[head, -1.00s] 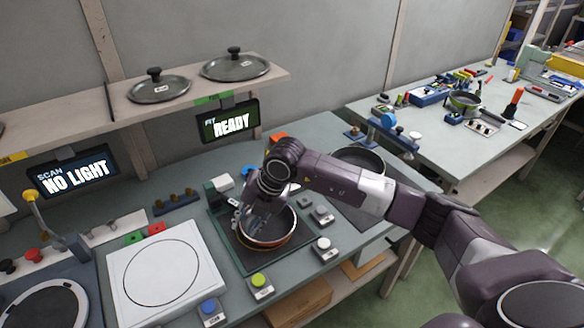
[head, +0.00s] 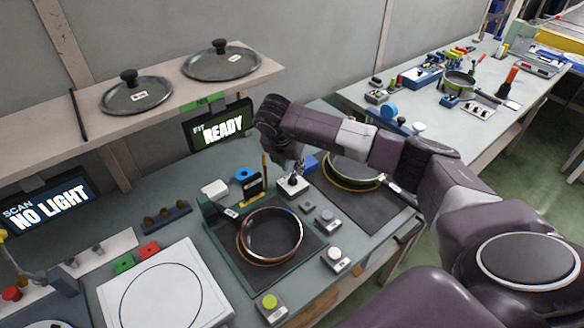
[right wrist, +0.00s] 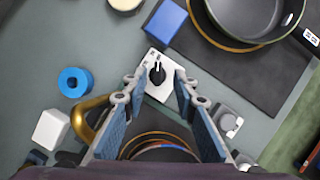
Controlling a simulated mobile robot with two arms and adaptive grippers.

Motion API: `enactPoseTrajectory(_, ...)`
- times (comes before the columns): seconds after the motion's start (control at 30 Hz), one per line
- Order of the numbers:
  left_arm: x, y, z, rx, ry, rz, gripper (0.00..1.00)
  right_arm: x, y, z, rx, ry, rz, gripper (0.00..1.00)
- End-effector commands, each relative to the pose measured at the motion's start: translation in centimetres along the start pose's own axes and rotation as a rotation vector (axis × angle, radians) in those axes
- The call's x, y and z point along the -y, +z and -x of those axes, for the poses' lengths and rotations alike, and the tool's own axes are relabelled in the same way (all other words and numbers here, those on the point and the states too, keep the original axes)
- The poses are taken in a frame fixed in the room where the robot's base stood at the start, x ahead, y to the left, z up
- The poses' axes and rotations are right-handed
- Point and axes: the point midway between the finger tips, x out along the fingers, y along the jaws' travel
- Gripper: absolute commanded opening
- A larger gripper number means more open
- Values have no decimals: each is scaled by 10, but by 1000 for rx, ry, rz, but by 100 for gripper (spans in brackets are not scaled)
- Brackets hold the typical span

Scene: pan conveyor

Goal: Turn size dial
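My right gripper (head: 298,168) is over the dial, pointing down. In the right wrist view my right gripper (right wrist: 160,86) is open, with its two fingers apart and nothing between them but the knob's area. I cannot tell whether it touches the knob. My left gripper is not in view.
A pan (head: 272,235) sits on a dark mat left of the dial. Another pan (head: 352,170) stands on a mat to the right. A blue block (right wrist: 165,20) and blue ring (right wrist: 75,82) are near the dial. The screen (head: 221,127) reads READY.

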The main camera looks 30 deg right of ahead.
Motion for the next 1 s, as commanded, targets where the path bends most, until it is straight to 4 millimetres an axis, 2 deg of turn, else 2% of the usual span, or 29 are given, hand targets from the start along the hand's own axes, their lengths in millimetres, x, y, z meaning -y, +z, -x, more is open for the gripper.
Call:
enactPoseTrajectory(0.1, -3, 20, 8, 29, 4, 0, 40, 0, -1, -18, -2, -2, 2, 26)
enactPoseTrajectory(0.23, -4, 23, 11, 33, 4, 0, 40, 0, 0, -32, -1, 0, 1, 26)
enactPoseTrajectory(0.5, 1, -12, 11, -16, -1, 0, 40, -1, -1, -42, 0, 3, 2, 26)
enactPoseTrajectory(0.6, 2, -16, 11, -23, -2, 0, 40, -1, -1, -42, 0, 3, 2, 26)
enactPoseTrajectory(0.63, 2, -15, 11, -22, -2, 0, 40, -1, -1, -42, 0, 3, 2, 25)
enactPoseTrajectory(0.87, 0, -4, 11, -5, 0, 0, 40, -1, -1, -41, 0, 3, 2, 0)
enactPoseTrajectory(1.0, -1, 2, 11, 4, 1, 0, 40, -1, 0, -41, 0, 3, 2, 0)
